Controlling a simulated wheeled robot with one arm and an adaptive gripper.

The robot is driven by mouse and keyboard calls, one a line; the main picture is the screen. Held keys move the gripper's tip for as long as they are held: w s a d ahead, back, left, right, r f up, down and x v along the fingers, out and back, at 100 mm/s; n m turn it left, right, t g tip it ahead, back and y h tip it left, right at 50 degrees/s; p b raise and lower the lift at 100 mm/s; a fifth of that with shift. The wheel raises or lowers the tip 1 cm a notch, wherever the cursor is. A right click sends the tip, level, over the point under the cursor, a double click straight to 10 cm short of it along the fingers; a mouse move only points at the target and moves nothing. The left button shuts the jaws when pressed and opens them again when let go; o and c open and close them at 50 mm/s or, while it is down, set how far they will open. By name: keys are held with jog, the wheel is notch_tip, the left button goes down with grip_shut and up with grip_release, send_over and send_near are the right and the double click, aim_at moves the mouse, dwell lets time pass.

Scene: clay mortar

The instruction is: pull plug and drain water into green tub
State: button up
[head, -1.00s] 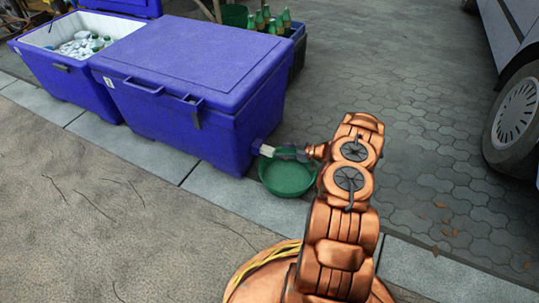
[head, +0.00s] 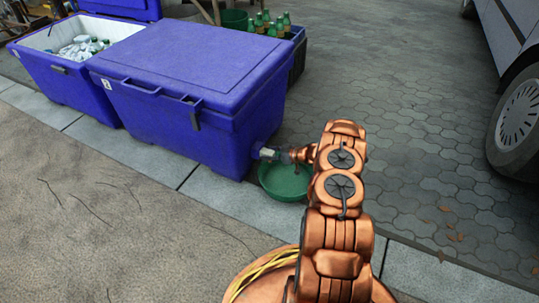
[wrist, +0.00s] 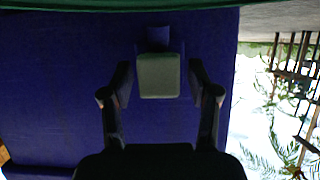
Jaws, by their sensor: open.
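A closed blue cooler (head: 190,85) stands on the pavement, and its side wall fills much of the wrist view (wrist: 60,110). A pale plug (head: 267,153) sticks out low on its right side. In the wrist view the plug (wrist: 159,77) sits between my two open fingers, with a dark gap on both sides. My gripper (head: 285,156) is at the plug, above the green tub (head: 283,184). The tub stands on the ground below the plug, partly hidden by my arm. My gripper also shows in the wrist view (wrist: 160,98).
An open blue cooler (head: 45,62) with bottles in ice stands at the left. A crate (head: 297,48) of green bottles is behind the closed cooler. A vehicle wheel (head: 520,118) is at the right. The paving between is clear.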

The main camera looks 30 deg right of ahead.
grip_shut()
dwell(0.3)
dwell(0.3)
